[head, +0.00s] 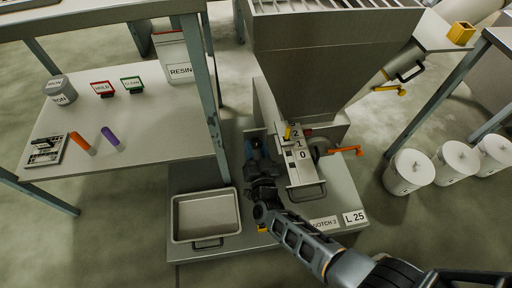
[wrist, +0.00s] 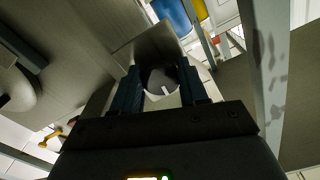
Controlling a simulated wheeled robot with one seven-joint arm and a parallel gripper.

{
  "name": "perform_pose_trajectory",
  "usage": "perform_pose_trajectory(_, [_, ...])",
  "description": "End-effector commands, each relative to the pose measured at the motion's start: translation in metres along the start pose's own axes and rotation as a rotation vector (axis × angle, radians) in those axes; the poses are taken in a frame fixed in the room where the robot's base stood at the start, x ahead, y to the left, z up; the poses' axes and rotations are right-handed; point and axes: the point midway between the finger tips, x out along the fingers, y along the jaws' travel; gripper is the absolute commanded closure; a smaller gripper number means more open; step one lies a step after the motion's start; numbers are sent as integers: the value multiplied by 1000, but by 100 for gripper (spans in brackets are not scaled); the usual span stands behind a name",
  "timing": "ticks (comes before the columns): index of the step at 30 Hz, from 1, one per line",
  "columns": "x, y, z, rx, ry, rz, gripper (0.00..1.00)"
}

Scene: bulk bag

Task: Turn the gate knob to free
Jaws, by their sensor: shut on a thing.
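The gate knob (wrist: 163,80) is a dark round cap with a white mark, seen in the wrist view between my two fingers. My gripper (head: 257,150) is shut on it, at the left side of the hopper's base in the head view. There the gripper mostly hides the knob, and I cannot read any position label near it. The gate plate (head: 304,172) beside it carries the figures 2, 1 and 0, with a yellow pointer (head: 288,133) near the 2.
The grey hopper (head: 325,75) rises close behind my gripper. An orange handle (head: 346,151) sticks out on its right. An empty tray (head: 207,241) lies at the lower left. A table (head: 130,140) with a leg stands left, and several white drums (head: 409,172) stand right.

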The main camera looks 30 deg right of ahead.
Motion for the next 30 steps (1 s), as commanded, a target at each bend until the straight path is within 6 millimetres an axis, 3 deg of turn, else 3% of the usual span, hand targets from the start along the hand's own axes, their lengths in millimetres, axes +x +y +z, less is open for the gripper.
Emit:
perform_pose_trajectory(11, [-1,0,2,-6,-6,-2,87])
perform_pose_trajectory(12, [-1,0,2,-5,-6,-2,55])
perform_pose_trajectory(18, [0,0,1,-5,-3,-1,36])
perform_pose_trajectory(20, [0,0,1,-4,-3,-1,31])
perform_pose_trajectory(30, [-9,-1,0,-5,-3,-2,31])
